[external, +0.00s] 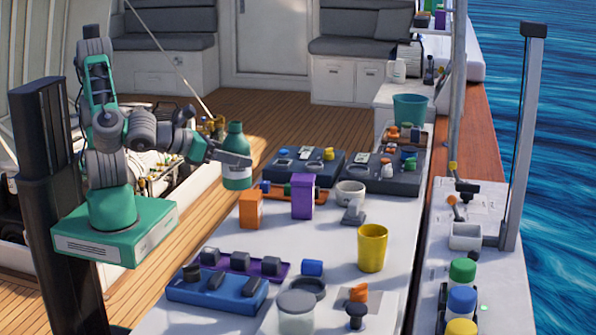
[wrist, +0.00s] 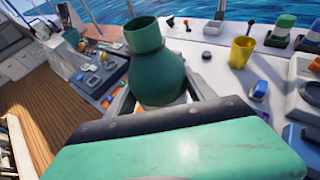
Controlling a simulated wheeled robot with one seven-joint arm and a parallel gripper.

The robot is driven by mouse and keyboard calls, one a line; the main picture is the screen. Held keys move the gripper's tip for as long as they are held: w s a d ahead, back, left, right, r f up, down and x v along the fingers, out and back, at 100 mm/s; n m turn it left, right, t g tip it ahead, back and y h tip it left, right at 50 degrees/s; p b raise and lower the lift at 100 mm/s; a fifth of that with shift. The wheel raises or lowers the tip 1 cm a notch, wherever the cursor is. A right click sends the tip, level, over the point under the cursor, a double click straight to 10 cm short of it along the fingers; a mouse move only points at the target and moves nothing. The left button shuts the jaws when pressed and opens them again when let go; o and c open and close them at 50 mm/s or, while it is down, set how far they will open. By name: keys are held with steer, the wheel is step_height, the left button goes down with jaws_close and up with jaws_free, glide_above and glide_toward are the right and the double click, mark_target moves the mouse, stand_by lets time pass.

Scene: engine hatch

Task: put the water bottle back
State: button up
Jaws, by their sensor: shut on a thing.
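The water bottle (external: 236,141) is green with a pale label band and stands upright in my gripper (external: 236,160). My gripper is shut on its middle and holds it in the air beside the left edge of the white table (external: 225,232). In the wrist view the bottle (wrist: 157,65) fills the middle, its neck pointing up, and its lower part is hidden behind my gripper. I cannot tell which place is the bottle's own.
A yellow cup (external: 372,248) and a blue tray (external: 216,290) stand nearer the front. Bare table shows between the orange box and the yellow cup.

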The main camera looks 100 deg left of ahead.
steer(key=shift+s+a+n, duration=0.3)
steer(key=shift+s+a, duration=0.15)
steer(key=shift+s+a+f+g+y, duration=0.15)
steer(key=shift+f+g+y, duration=0.1)
steer(key=shift+g+y, duration=0.15)
steer(key=w+f, duration=0.6)
steer(key=w, duration=0.1)
steer(key=w+f+b, duration=0.1)
steer(key=w+f, duration=0.6)
steer(key=o, duration=1.7)
steer(key=shift+f, duration=0.15)
